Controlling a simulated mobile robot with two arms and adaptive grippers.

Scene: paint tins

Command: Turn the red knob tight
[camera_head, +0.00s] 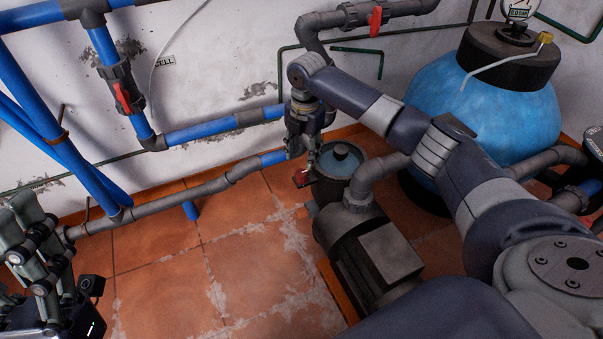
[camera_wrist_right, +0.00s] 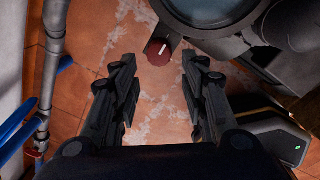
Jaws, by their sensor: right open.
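The red knob (camera_wrist_right: 157,52) shows in the right wrist view as a round dark-red cap with a white mark on top. It lies just beyond and between the fingertips of my right gripper (camera_wrist_right: 155,68), which is open and empty, with a gap on both sides. In the head view the red knob (camera_head: 301,178) sits low beside the pump's round lid, partly hidden by my right gripper (camera_head: 311,160), which points down over it. My left gripper (camera_head: 28,232) is at the lower left, far from the knob; its fingertips do not show clearly enough to tell the opening.
The grey pump (camera_head: 375,262) with its round lid (camera_head: 342,158) stands right beside the knob. A blue tank (camera_head: 480,85) is behind at right. Blue and grey pipes (camera_head: 215,130) run along the wall, with red-handled valves (camera_head: 123,97).

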